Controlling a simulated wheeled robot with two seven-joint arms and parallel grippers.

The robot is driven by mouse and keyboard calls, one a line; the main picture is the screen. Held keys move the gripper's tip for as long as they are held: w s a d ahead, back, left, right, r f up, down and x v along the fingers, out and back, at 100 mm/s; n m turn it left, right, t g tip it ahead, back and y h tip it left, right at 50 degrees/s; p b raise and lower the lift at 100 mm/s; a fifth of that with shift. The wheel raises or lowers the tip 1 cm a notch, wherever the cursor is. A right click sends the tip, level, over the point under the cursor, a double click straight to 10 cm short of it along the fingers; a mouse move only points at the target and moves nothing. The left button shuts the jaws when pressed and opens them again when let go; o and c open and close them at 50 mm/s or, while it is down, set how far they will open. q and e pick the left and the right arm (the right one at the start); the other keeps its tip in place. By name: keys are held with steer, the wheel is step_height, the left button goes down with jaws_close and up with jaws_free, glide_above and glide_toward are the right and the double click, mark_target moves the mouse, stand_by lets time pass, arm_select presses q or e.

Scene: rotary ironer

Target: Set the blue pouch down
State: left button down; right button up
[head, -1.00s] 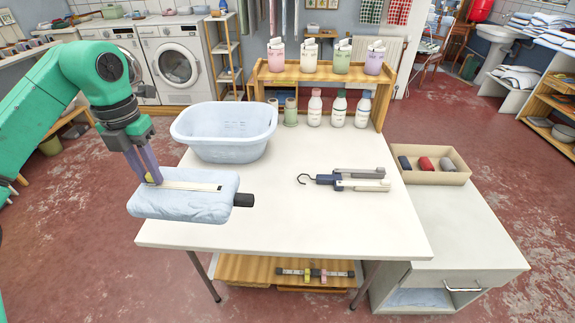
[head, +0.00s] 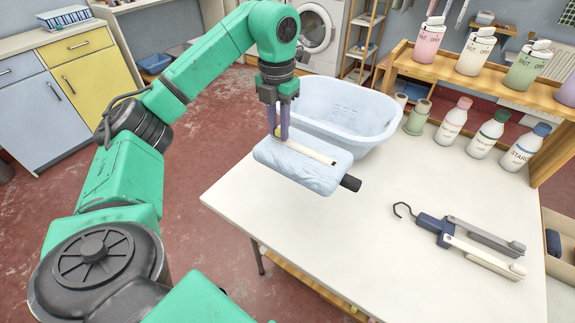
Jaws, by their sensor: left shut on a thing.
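The blue pouch (head: 300,168) is pale blue and soft-looking, with a cream strip along its top and a black cap at its right end. My left gripper (head: 280,136) points down from above and is shut on the pouch near the strip's left end. The pouch lies roughly flat over the far left part of the white table (head: 370,225), in front of the basin. I cannot tell whether its underside touches the table. My right gripper is out of view.
A pale blue basin (head: 345,105) stands close behind the pouch. Bottles (head: 452,121) line the back right below a wooden shelf (head: 480,85). A folding hanger (head: 462,240) with a hook lies at the right. The table's front middle is clear.

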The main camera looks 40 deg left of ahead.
arm_select(q)
step_height(320, 180, down, 8)
steer(key=shift+a+r, duration=0.1)
step_height(320, 180, down, 5)
steer(key=shift+f, duration=0.2)
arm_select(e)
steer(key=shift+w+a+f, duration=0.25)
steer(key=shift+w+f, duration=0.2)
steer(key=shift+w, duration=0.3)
arm_select(q)
steer(key=c, duration=0.7)
jaws_free()
step_height(320, 180, up, 12)
steer(key=shift+r, duration=0.1)
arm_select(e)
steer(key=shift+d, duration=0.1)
